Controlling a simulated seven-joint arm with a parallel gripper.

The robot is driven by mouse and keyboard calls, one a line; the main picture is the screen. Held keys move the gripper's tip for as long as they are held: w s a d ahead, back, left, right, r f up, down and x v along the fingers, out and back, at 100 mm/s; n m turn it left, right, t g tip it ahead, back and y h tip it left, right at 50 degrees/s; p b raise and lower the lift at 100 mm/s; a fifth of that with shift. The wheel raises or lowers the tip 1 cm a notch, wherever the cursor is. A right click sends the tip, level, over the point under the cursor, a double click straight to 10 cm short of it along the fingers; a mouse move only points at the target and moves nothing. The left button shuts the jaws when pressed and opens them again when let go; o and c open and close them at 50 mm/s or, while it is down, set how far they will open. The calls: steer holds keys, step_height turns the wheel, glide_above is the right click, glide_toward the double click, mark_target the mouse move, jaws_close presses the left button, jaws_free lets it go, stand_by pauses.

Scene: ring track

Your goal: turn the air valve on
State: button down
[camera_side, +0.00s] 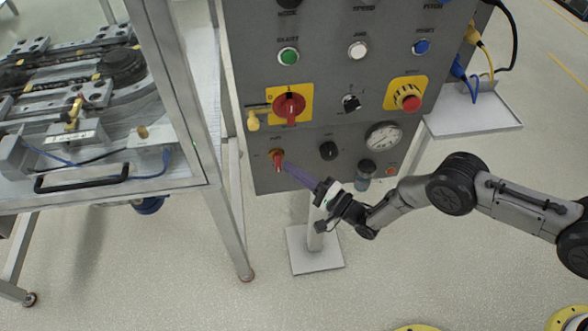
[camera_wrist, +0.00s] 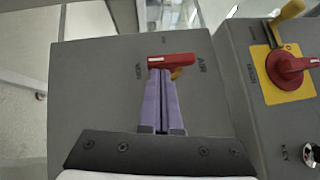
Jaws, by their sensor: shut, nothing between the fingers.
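The air valve is a small red lever (camera_side: 278,161) on a brass-coloured body, low on the left of the grey control panel. The lever hangs roughly downward in the side view. In the wrist view the red lever (camera_wrist: 172,61) lies nearly level across the picture, with lettering reading AIR to its right. My gripper (camera_side: 286,165) has long purple fingers reaching up-left to the valve. In the wrist view my gripper (camera_wrist: 160,73) is shut and empty, its tips right at the lever's edge. I cannot tell whether they touch it. The fingers partly hide the valve body.
A red rotary switch on a yellow plate (camera_side: 289,105) sits just above the valve, with a yellow-handled part at its left. A black knob (camera_side: 328,150), a gauge (camera_side: 383,136) and a clear bowl (camera_side: 364,174) are to the right. A metal-framed track table (camera_side: 205,120) stands left.

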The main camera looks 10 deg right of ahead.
steer(key=shift+f+m+t, duration=0.1)
steer(key=shift+m+t, duration=0.2)
steer(key=shift+a+f, duration=0.2)
steer(key=shift+a, duration=0.05)
steer(key=shift+a+f+m+t+y, duration=0.1)
steer(key=shift+a+f+m+t, duration=0.1)
steer(key=shift+a+m+t, duration=0.5)
steer(key=shift+a+f+m+t+y, duration=0.1)
steer(key=shift+a+f+m+t, duration=0.1)
steer(key=shift+a+m+t, duration=0.5)
steer(key=shift+a+f+m+t+y, duration=0.15)
steer(key=shift+a+m+t, duration=0.25)
steer(key=shift+a+m, duration=0.55)
steer(key=shift+a, duration=0.15)
